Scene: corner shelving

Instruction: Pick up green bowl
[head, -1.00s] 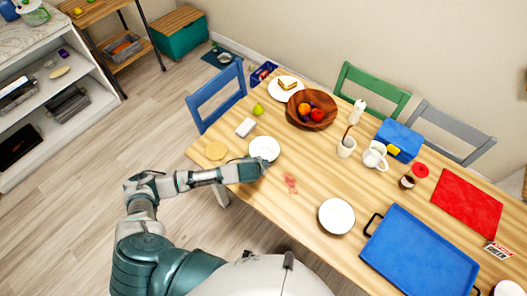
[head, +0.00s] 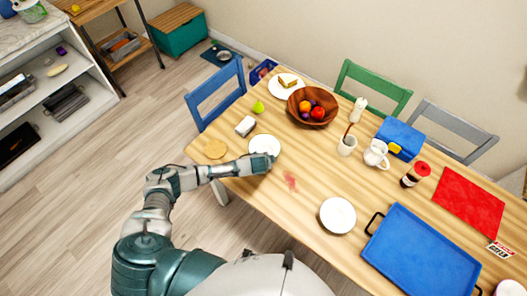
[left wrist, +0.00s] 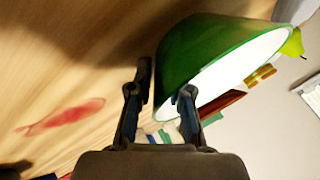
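The green bowl (left wrist: 205,52) has a green outside and a white inside. In the left wrist view it fills the upper middle, its wall close to my fingers. In the head view only its white inside (head: 264,144) shows, at the table's left part. My left gripper (left wrist: 166,90) has its fingers parted, one outside the bowl and the other overlapping its white inside across the rim. Whether the fingers touch the wall is unclear. In the head view the left gripper (head: 262,162) is at the bowl's near edge, its fingertips hard to make out. My right gripper is not in view.
A white box (head: 245,126), a green pear (head: 258,107) and a round tan disc (head: 215,149) lie near the bowl. A wooden fruit bowl (head: 300,112) stands behind. A white plate (head: 337,215) and blue tray (head: 420,255) are to the right. Table between is mostly clear.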

